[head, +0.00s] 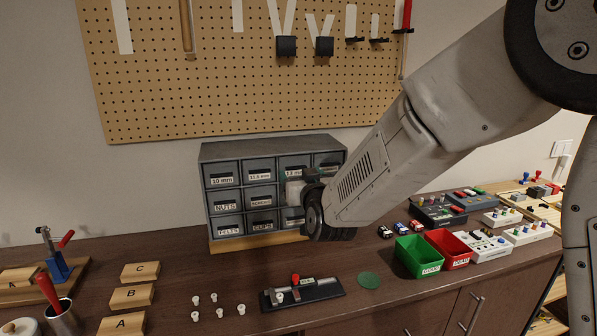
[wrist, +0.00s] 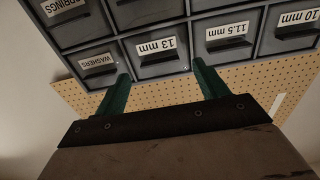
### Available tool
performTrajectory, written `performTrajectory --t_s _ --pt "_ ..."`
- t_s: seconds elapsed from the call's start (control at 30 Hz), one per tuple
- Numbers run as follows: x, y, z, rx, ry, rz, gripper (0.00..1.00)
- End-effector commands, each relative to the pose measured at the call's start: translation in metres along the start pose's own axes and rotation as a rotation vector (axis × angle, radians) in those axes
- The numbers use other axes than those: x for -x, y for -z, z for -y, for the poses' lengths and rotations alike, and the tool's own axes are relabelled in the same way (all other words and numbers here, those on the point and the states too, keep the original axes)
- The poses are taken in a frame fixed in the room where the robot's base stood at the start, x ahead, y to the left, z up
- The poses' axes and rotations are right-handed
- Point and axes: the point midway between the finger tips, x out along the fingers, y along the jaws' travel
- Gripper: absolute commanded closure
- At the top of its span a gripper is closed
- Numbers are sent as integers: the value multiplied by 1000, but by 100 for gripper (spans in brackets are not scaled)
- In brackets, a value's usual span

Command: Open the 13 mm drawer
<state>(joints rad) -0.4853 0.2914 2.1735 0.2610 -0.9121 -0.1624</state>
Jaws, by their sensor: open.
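The 13 mm drawer (head: 293,171) is in the top row of the grey drawer cabinet (head: 272,150), third from the left, and looks shut. In the wrist view, which is upside down, its label (wrist: 157,47) and dark pull show between my two green fingers. My gripper (wrist: 161,76) is open and empty, its fingertips spread to either side of the drawer front. I cannot tell whether they touch it. In the head view my gripper (head: 302,186) is in front of the cabinet's right half, and my wrist hides several lower drawers.
The 11.5 mm drawer (wrist: 228,36) and the washers drawer (wrist: 98,66) flank it. A pegboard (head: 180,100) hangs behind the cabinet. On the bench are a black tool tray (head: 318,291), a green bin (head: 418,256), a red bin (head: 448,249) and several white pegs (head: 219,312).

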Motion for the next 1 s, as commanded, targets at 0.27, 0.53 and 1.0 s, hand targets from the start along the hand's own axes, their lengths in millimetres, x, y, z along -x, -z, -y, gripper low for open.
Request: performTrajectory --t_s 0.27,0.53,1.0 --pt "-30 0 -1 0 0 1 27" --pt "-32 0 0 0 0 1 27" --pt "-22 1 -1 -1 1 0 90"
